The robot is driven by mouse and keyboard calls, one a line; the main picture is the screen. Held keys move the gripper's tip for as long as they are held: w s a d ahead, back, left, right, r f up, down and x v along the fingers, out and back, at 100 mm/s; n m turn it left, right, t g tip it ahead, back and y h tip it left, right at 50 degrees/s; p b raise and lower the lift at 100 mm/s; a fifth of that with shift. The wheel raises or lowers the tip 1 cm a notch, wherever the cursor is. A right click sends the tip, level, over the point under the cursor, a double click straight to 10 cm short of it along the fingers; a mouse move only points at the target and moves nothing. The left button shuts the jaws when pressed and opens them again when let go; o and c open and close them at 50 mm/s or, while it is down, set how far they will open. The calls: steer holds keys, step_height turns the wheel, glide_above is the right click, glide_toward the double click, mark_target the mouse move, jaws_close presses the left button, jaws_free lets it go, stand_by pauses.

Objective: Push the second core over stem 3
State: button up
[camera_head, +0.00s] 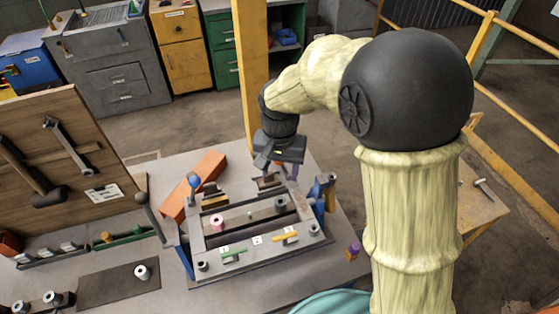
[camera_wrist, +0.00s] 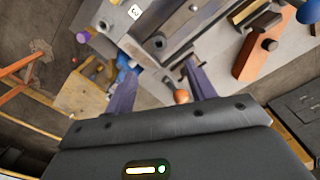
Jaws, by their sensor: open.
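My gripper (camera_head: 280,173) is over the back right part of the metal fixture (camera_head: 215,264). Its purple fingers stand apart in the wrist view (camera_wrist: 160,88), with no core between them. A pinkish ring-shaped core (camera_head: 217,222) sits inside the fixture at the left. Another pale core (camera_head: 141,272) stands on a dark mat, away from my gripper. A grey upright piece (camera_head: 281,204) stands at the fixture's right; I cannot tell if it is stem 3. A label with a 3 (camera_wrist: 134,12) shows at the top of the wrist view.
An orange-brown brick (camera_head: 195,185) lies behind the fixture at the left. Blue clamps stand at its sides, the right one (camera_head: 329,190) close to my gripper. An orange ball knob (camera_wrist: 181,96) shows between my fingers in the wrist view. A tool board (camera_head: 60,160) stands at the left.

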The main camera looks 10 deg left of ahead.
step_height(320, 180, up, 4)
steer(key=shift+f, duration=0.1)
stand_by(0.9)
steer(key=s+d+f+t, duration=0.1)
steer(key=s+d, duration=0.1)
steer(key=d, duration=0.6)
steer(key=s+d+f, duration=0.2)
steer(key=d, duration=0.7)
steer(key=s+d+f+t, duration=0.1)
steer(key=s+d+f, duration=0.1)
steer(key=d, duration=0.6)
steer(key=shift+s+d+t, duration=0.3)
steer(key=shift+s+d, duration=0.1)
steer(key=shift+s, duration=0.2)
steer(key=shift+f, duration=0.1)
